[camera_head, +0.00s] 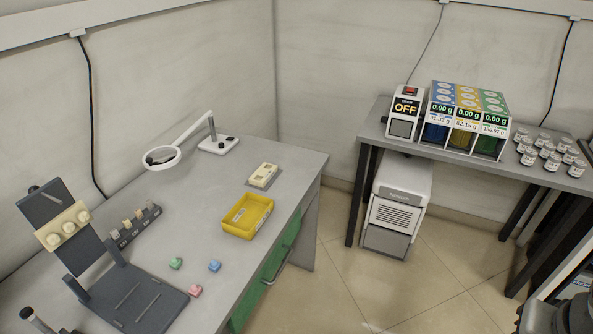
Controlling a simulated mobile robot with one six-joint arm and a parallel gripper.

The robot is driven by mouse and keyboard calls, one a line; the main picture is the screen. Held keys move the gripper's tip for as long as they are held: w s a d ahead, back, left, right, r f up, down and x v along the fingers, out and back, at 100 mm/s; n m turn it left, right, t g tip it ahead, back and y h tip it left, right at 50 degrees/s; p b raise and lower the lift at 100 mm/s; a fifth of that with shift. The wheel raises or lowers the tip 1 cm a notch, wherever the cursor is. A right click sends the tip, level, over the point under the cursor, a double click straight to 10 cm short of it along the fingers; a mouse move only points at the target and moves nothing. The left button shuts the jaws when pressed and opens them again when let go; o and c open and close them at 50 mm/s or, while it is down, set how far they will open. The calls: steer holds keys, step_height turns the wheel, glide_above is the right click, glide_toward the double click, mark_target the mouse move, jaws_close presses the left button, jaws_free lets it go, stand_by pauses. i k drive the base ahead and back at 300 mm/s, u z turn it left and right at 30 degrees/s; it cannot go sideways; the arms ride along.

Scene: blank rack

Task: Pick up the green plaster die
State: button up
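The green plaster die (176,263) is a small block lying on the grey table (285,158) at the left. It stands apart from a blue die (214,266) to its right and a pink die (195,290) below and to the right. Nothing covers it. I cannot make out my gripper in this view.
A yellow tray (247,216) and a cream block mould (263,175) lie farther back. A dark stand (125,296) and a small dark rack (133,225) are left of the dice. A ring magnifier (161,158) stands behind. A second table (384,133) holds dispensers and several jars.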

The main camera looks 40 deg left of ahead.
mark_target(175, 263)
steer(key=z, duration=0.05)
steer(key=i, duration=1.05)
steer(key=u, duration=3.45)
steer(key=i, duration=1)
steer(key=z, duration=0.05)
